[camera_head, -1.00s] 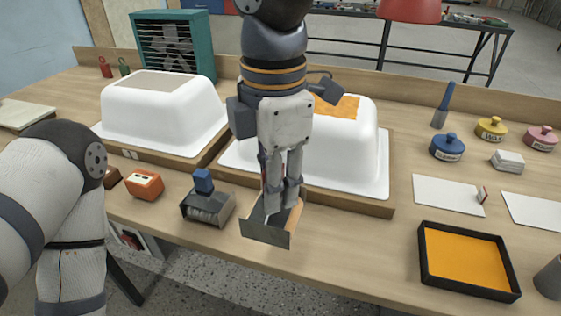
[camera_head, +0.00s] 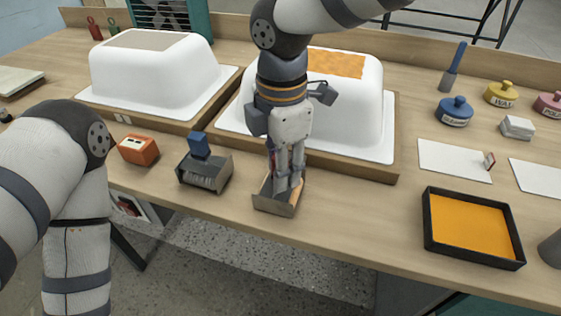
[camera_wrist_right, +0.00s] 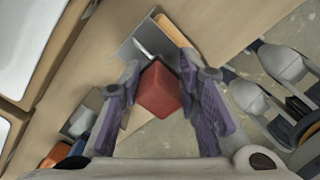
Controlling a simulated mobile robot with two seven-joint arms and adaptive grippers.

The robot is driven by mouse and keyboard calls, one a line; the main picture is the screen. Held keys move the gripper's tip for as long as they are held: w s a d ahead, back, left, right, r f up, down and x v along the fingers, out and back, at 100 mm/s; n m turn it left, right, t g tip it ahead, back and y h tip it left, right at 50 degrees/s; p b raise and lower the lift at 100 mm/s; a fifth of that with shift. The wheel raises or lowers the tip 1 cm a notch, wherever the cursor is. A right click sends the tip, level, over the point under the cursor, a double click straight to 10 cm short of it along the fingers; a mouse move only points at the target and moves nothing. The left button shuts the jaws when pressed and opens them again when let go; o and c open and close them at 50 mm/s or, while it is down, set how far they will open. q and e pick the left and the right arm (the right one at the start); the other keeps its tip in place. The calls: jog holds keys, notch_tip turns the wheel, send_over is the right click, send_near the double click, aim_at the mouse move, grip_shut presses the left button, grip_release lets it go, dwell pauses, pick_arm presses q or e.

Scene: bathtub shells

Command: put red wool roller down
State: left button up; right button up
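The red wool roller has a red block handle (camera_wrist_right: 160,92) and a grey metal holder with a tan roller (camera_head: 280,198). My right gripper (camera_head: 285,166) is above it in the head view. In the right wrist view its purple finger pads (camera_wrist_right: 160,75) stand on both sides of the red block and appear shut on it. In the head view the fingers mostly hide the block. The holder is at the bench's front edge, level or nearly so; I cannot tell whether it fully touches the wood. My left arm shows at the left, but its gripper is out of view.
Two white tub shells (camera_head: 150,72) (camera_head: 345,110) stand behind. A black tray with an orange base (camera_head: 470,232) is at the right. Bare bench (camera_head: 360,215) lies between.

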jog(key=shift+o, duration=0.3)
jog(key=shift+r, duration=0.15)
notch_tip(320, 180, up, 12)
jog(key=shift+s+r, duration=0.1)
